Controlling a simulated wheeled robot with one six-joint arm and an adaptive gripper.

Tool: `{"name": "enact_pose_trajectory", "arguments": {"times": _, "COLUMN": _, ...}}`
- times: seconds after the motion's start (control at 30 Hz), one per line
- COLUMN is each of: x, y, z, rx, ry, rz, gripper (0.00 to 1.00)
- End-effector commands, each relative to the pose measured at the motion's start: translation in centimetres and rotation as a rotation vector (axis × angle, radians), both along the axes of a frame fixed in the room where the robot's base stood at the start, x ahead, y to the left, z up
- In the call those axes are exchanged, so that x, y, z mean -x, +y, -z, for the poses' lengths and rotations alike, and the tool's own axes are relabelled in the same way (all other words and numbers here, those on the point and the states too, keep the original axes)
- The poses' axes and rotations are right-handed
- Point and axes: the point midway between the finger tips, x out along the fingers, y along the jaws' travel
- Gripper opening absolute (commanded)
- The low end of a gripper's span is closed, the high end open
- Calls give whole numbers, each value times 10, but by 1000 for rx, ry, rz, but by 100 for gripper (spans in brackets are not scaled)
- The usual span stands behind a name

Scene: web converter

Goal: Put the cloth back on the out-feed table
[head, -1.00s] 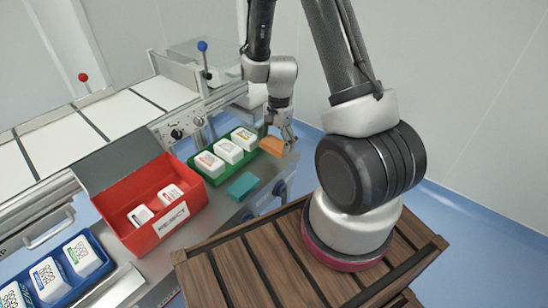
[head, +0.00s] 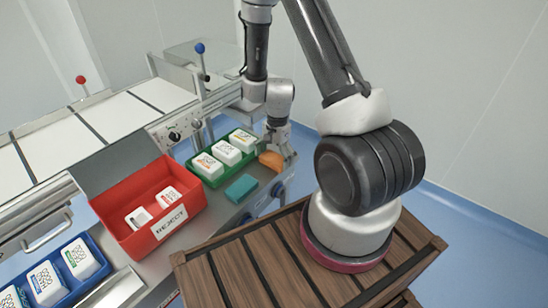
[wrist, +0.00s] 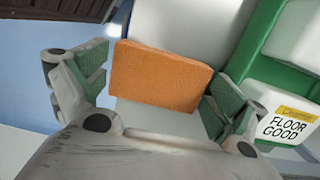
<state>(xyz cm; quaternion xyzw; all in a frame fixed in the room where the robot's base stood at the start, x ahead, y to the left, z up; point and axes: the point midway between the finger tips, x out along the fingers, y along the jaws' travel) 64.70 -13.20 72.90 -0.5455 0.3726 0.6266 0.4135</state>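The cloth (wrist: 160,77) is a flat orange rectangle. In the wrist view it spans the space between the two fingers of my gripper (wrist: 160,92), which are set wide apart at its left and right edges. In the head view the cloth (head: 271,160) is low under my gripper (head: 280,150), over the right end of the out-feed table (head: 212,207). The fingers partly hide it, and I cannot tell whether its underside touches the table.
A green tray (head: 198,177) of white packs stands close left of the gripper; it borders the right finger in the wrist view (wrist: 262,32). A teal block (head: 241,188) lies in front. A red reject bin (head: 128,238) and a blue tray (head: 98,254) stand further left.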

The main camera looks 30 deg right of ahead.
Motion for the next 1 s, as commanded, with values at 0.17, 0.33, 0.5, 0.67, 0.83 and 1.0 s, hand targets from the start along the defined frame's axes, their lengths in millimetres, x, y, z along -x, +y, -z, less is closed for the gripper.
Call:
{"name": "enact_pose_trajectory", "arguments": {"times": 0.17, "x": 0, "y": 0, "z": 0, "rx": 0, "ry": -1, "rz": 0, "gripper": 97}}
{"name": "enact_pose_trajectory", "arguments": {"times": 0.33, "x": -2, "y": -1, "z": -11, "rx": 0, "ry": -3, "rz": 0, "gripper": 97}}
{"name": "enact_pose_trajectory", "arguments": {"times": 0.5, "x": -4, "y": -4, "z": -44, "rx": 0, "ry": -6, "rz": 0, "gripper": 97}}
{"name": "enact_pose_trajectory", "arguments": {"times": 0.67, "x": -6, "y": -9, "z": -81, "rx": 0, "ry": -5, "rz": 1, "gripper": 97}}
{"name": "enact_pose_trajectory", "arguments": {"times": 0.83, "x": -8, "y": -12, "z": -109, "rx": 0, "ry": -3, "rz": 0, "gripper": 97}}
{"name": "enact_pose_trajectory", "arguments": {"times": 1.0, "x": -8, "y": -13, "z": -128, "rx": 1, "ry": -11, "rz": -16, "gripper": 97}}
